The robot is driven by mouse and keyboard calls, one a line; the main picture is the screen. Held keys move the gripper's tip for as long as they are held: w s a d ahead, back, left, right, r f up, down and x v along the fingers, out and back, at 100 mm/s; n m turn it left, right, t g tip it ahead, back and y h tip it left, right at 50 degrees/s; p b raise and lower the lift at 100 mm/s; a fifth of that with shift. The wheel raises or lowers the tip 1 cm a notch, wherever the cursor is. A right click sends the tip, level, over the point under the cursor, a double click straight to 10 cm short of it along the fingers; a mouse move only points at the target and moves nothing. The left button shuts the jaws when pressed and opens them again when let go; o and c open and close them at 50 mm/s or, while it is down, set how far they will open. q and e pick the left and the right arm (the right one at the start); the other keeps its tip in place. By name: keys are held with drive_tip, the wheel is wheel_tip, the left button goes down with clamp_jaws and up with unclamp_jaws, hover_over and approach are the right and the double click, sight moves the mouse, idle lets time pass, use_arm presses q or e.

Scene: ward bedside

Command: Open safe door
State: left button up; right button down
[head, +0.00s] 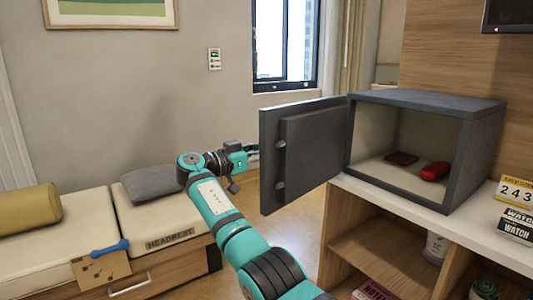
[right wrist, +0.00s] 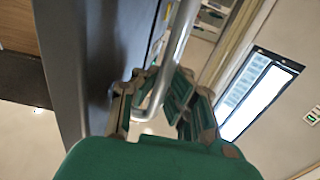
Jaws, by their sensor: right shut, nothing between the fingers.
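The dark grey safe (head: 430,103) stands on the shelf unit at the right. Its door (head: 310,140) is swung wide open to the left, with its inner face and bolts towards me. A brown wallet-like item (head: 401,158) and a red object (head: 434,171) lie inside. My right gripper (head: 252,152) is at the door's outer side near its free edge, partly hidden by the door. In the right wrist view the gripper (right wrist: 160,95) is shut at the metal handle (right wrist: 178,50), whose bar runs by the fingers. I cannot tell whether they touch. My left gripper is out of view.
The wooden shelf unit (head: 343,205) below the safe holds several items. Number and watch cards (head: 516,195) stand right of the safe. A cushioned bench (head: 155,216) with a grey pillow (head: 152,182) is at the left. Some floor is clear between bench and shelf.

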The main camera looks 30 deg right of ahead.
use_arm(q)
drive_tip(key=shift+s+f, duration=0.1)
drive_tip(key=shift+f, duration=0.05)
use_arm(e)
drive_tip(key=c, duration=2)
unclamp_jaws()
drive_tip(key=shift+w+a+f, duration=0.1)
drive_tip(key=shift+a+f, duration=0.15)
drive_tip(key=shift+a, duration=0.1)
drive_tip(key=o, duration=0.4)
drive_tip(key=shift+w+a+r, duration=0.1)
drive_tip(key=shift+a+r, duration=0.05)
drive_tip(key=shift+a, duration=0.15)
drive_tip(key=shift+d, duration=0.2)
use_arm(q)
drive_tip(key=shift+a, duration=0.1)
use_arm(e)
drive_tip(key=s+a, duration=0.1)
drive_tip(key=a, duration=1.1)
drive_tip(key=shift+s, duration=0.2)
